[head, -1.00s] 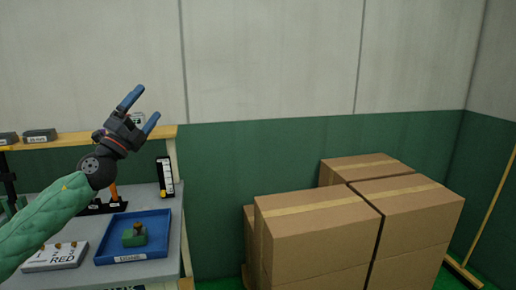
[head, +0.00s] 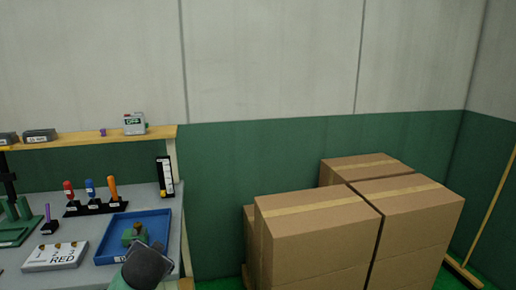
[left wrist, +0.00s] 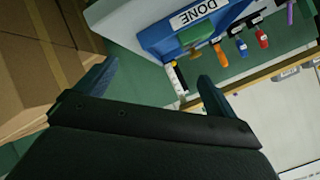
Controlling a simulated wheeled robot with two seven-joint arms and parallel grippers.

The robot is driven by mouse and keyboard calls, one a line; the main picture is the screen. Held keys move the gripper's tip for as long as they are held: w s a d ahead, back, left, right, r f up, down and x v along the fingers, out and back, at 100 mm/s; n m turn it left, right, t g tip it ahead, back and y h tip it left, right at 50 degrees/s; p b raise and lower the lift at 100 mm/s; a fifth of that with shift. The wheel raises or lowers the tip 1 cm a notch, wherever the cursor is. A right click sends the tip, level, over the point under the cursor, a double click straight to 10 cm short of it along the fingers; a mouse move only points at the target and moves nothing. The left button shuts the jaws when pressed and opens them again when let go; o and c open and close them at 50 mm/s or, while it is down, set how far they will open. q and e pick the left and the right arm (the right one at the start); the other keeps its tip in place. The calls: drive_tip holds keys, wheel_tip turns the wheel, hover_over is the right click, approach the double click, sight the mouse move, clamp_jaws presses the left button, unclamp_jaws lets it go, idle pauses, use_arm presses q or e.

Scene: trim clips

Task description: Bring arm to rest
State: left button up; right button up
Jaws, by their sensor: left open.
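My left gripper (left wrist: 158,72) shows in the left wrist view with its two blue fingers spread and nothing between them. In the head view a dark part of my left arm (head: 148,264) with green sleeve shows at the bottom, in front of the lower right of the blue tray (head: 107,232); the fingers cannot be made out there. The tray, labelled DONE in the left wrist view (left wrist: 160,36), holds a green piece with a brown top (head: 134,234). My right gripper is in neither view.
On the grey bench stand a RED-marked block (head: 55,258), a rack of coloured-handled tools (head: 95,207) and a black upright holder (head: 165,176). A shelf (head: 75,138) carries a grey OFF box (head: 134,124). Cardboard boxes (head: 315,235) stand to the right.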

use_arm(q)
drive_tip(key=s+d+f+g+h, duration=0.2)
drive_tip(key=s+d+f, duration=0.2)
drive_tip(key=s+f, duration=0.35)
drive_tip(key=s+d+f+g+h, duration=0.2)
drive_tip(key=s+d+f, duration=0.2)
drive_tip(key=s+f, duration=0.4)
drive_tip(key=s+d+f+n+g, duration=0.1)
drive_tip(key=s+d+f+g, duration=0.1)
drive_tip(key=s+f, duration=0.6)
drive_tip(key=s+d+f+n+g+h, duration=0.1)
drive_tip(key=s+d+f+g, duration=0.2)
drive_tip(key=s+f, duration=0.4)
drive_tip(key=s, duration=0.7)
drive_tip(key=shift+d+f+n+g, duration=0.3)
drive_tip(key=shift+d+f, duration=0.05)
drive_tip(key=shift+d, duration=0.05)
